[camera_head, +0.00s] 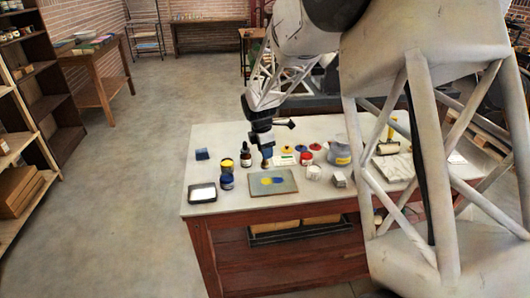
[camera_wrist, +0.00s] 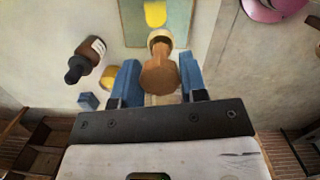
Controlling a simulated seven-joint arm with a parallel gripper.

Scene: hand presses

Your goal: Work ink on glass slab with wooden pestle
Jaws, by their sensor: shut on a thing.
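Part of the slab also shows at the top of the wrist view (camera_wrist: 181,22), with a yellow patch (camera_wrist: 155,13). My gripper (camera_wrist: 158,84) is shut on the wooden pestle (camera_wrist: 159,73), whose rounded brown end sits between the blue fingers and whose pale part points toward the slab. In the head view my gripper (camera_head: 265,153) is over the slab's far edge. Whether the pestle touches the slab is unclear.
A dropper bottle (camera_head: 246,158) stands close left of my gripper. A yellow jar (camera_head: 227,165), a blue jar (camera_head: 227,181) and a shallow tray (camera_head: 202,193) are farther left. A red jar (camera_head: 306,158), a white cup (camera_head: 313,173) and a grey block (camera_head: 338,180) stand right of the slab.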

